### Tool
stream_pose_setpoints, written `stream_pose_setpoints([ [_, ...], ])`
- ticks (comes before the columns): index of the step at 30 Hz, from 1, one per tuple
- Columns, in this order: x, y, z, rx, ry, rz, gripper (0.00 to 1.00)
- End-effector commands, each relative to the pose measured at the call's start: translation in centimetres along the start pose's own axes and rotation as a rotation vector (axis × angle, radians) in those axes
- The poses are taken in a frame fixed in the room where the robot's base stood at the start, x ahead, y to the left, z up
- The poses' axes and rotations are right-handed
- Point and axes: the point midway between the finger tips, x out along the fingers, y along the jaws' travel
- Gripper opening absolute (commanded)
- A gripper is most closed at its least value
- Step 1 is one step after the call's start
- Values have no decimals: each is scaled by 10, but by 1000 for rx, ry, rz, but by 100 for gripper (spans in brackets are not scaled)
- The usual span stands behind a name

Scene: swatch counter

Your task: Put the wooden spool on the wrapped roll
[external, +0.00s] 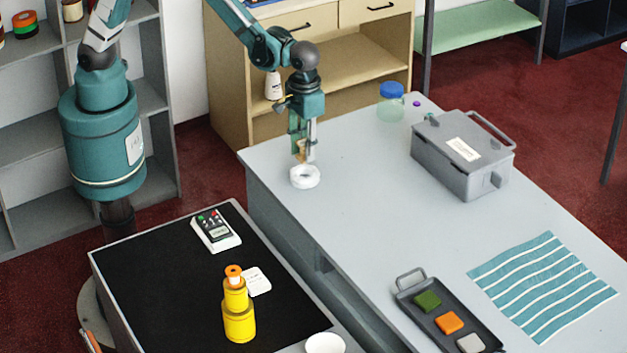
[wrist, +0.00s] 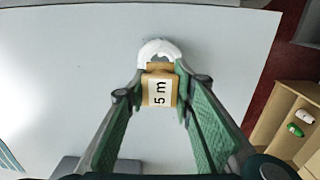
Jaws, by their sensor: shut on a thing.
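The wooden spool (wrist: 160,88), tan with a "5 m" label, is between my gripper's fingers in the wrist view. My gripper (external: 303,148) is shut on it, and only a small tan part of the spool (external: 300,152) shows in the external view. The white ring-shaped roll (external: 305,177), which looks like the wrapped roll, lies flat on the grey counter near its far left corner. The spool is right above or at the roll; I cannot tell if they touch. In the wrist view the roll (wrist: 157,48) shows just beyond the spool, partly hidden by it.
A grey lidded box (external: 440,165) and a blue-capped jar (external: 391,103) stand at the back of the counter (external: 350,225). A swatch tray (external: 410,288) and a striped cloth (external: 540,285) lie nearer. A yellow stack (external: 238,315) stands on the black mat. The counter around the roll is clear.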

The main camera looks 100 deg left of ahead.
Motion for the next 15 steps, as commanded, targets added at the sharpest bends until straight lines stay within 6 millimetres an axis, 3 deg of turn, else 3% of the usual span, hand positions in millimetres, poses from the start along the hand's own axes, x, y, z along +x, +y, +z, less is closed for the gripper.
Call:
stream_pose_setpoints([
  [8,1,0,0,0,0,0,13],
  [15,20,0,0,0,0,0,13],
])
